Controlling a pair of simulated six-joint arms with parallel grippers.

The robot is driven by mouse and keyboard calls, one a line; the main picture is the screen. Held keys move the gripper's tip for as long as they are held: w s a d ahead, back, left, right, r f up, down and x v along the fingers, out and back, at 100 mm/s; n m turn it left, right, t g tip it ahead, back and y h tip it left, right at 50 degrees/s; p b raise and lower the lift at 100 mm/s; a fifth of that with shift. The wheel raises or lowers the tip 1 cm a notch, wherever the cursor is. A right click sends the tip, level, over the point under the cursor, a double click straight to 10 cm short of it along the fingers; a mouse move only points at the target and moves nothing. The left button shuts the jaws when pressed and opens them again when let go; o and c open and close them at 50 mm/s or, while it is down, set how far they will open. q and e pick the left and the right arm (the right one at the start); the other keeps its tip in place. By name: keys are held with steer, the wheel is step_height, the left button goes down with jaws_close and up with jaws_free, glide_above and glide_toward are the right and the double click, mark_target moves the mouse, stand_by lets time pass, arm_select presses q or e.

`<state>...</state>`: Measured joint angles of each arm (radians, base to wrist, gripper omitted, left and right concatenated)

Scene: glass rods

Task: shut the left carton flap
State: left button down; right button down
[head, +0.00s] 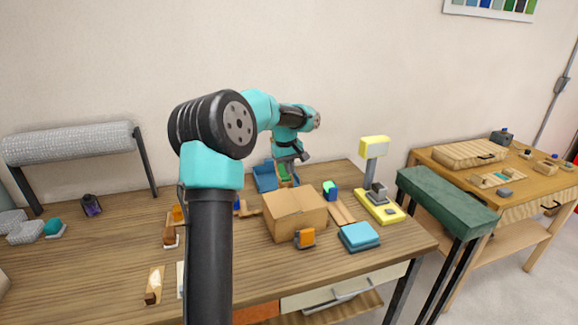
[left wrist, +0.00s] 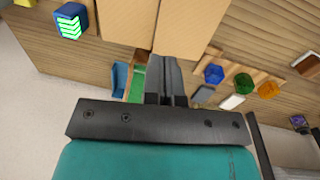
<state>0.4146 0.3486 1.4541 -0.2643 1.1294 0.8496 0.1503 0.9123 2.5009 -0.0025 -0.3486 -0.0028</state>
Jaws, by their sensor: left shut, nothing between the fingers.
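The brown cardboard carton (head: 290,220) stands in the middle of the wooden table. Its top looks mostly covered by panels. In the left wrist view two carton panels (left wrist: 187,25) lie side by side at the top, with a narrow darker strip between them. I cannot tell how far each flap is folded. My left gripper (head: 290,171) is behind the carton, pointing down, shut and empty. In the left wrist view its fingertips (left wrist: 165,64) are just at the near edge of the panels; I cannot tell whether they touch. My right gripper is out of view.
A blue bin (head: 265,177) stands behind the carton. A yellow scale-like device (head: 381,208), blue stacked pads (head: 359,237) and an orange block (head: 305,238) are close to the carton. A wooden rack with coloured glasses (left wrist: 242,84) shows in the wrist view.

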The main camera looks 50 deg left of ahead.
mark_target(292, 198)
arm_select(q)
steer(key=f, duration=0.7)
steer(key=w+f, duration=0.1)
steer(key=f, duration=0.2)
steer(key=shift+d+f, duration=0.2)
steer(key=shift+f, duration=0.1)
